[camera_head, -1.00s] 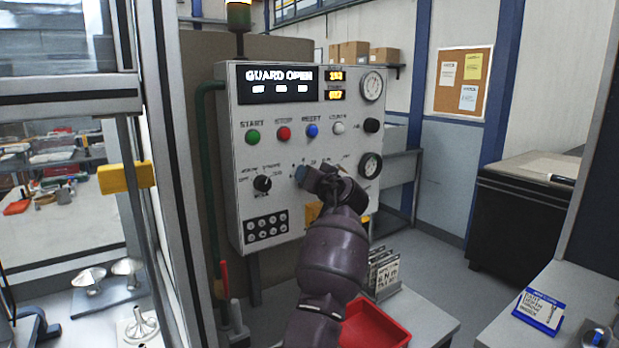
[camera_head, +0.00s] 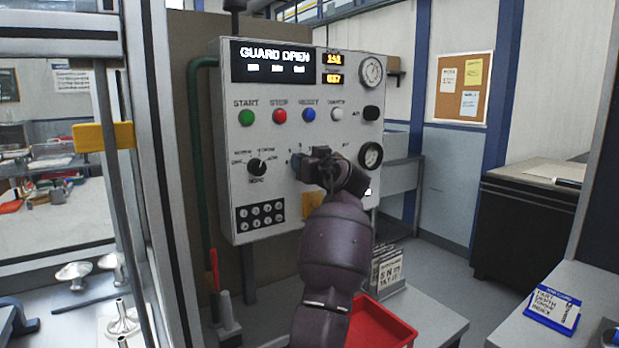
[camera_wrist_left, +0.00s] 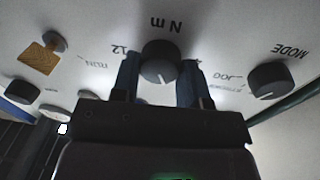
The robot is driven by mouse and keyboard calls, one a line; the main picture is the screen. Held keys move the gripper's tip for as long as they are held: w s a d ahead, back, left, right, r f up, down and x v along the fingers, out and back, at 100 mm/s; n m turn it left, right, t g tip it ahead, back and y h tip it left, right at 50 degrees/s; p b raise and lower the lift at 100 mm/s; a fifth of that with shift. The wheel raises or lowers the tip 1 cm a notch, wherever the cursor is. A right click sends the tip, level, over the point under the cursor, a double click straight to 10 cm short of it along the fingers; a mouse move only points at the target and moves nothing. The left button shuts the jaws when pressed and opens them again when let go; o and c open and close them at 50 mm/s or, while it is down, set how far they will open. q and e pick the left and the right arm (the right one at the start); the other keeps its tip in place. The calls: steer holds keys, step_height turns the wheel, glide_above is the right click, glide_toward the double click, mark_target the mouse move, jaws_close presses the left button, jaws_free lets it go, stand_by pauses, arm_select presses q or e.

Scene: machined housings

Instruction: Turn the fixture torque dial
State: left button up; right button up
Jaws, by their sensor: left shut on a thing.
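The torque dial (camera_wrist_left: 161,57) is a dark round knob with a white pointer mark, beside the letters "N m" in the left wrist view. My left gripper (camera_wrist_left: 159,72) has one finger on each side of it and is shut on it. In the head view my left gripper (camera_head: 300,166) is at the white control panel (camera_head: 225,140), below the blue button. There the gripper and wrist hide most of the dial; part of its printed scale shows. My right gripper is in neither view.
The black mode knob (camera_head: 257,167) is left of the gripper. Green, red, blue and white buttons sit in a row above. A red tray (camera_head: 385,325) and a card rack (camera_head: 386,270) are on the bench below. A glazed frame stands at the left.

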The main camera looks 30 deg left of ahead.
arm_select(q)
steer(key=shift+f+n+b, duration=0.1)
steer(key=shift+n+b, duration=2.1)
steer(key=shift+n, duration=0.1)
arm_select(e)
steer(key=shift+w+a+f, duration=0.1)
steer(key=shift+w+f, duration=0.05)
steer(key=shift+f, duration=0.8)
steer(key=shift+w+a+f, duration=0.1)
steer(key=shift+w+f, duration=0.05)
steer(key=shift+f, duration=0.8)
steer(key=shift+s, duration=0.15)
arm_select(q)
steer(key=o, duration=0.9)
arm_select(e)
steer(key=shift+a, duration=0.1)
